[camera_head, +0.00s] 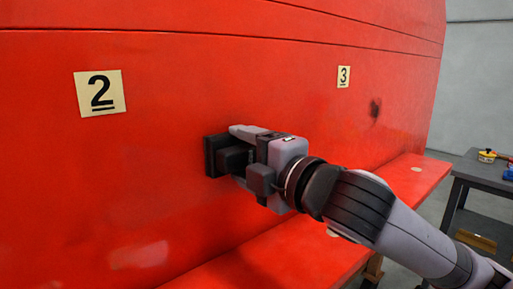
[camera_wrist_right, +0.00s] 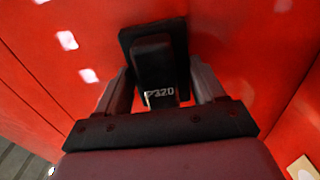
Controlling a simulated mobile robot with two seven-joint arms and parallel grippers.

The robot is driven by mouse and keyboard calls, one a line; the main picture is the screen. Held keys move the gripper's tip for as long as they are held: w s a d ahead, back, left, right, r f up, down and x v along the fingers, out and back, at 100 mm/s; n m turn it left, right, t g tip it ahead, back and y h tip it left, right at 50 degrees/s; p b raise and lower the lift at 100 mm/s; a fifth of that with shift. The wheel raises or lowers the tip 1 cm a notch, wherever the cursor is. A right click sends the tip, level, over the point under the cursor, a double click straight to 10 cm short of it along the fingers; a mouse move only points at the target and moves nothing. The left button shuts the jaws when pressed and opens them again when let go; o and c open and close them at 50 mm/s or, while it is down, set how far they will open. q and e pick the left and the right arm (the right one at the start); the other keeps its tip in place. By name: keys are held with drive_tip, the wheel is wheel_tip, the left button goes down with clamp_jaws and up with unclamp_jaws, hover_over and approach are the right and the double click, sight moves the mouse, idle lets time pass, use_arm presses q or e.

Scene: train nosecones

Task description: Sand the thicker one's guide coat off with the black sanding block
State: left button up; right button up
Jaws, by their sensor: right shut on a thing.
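My right gripper (camera_head: 238,157) is shut on the black sanding block (camera_head: 211,156), with its dark face against or very close to the red nosecone panel (camera_head: 190,110), to the right of and below the "2" label. In the right wrist view the block (camera_wrist_right: 155,60) sits between both fingers and is marked P320. Whether it touches the panel I cannot tell. A dark guide-coat-like patch (camera_head: 375,108) shows below and right of the "3" label. Fainter dark smudging surrounds the block, and the block hides the surface behind it. My left gripper is out of view.
Label "2" (camera_head: 100,93) and label "3" (camera_head: 343,76) are on the panel. A pale patch (camera_head: 140,255) shows at lower left. A red ledge (camera_head: 270,262) runs below my right arm. A dark grey table (camera_head: 485,170) with small items stands at right.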

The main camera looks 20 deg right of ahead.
drive_tip(key=shift+s+a, duration=0.2)
drive_tip(key=shift+a, duration=0.3)
drive_tip(key=shift+p+v, duration=0.5)
drive_tip(key=shift+v, duration=1.5)
drive_tip(key=shift+s+d+f+b, duration=0.15)
drive_tip(key=shift+s+b, duration=0.2)
drive_tip(key=shift+b, duration=0.25)
drive_tip(key=shift+s+d+b, duration=0.15)
drive_tip(key=shift+s+b, duration=0.15)
drive_tip(key=shift+s, duration=0.2)
drive_tip(key=shift+r, duration=0.2)
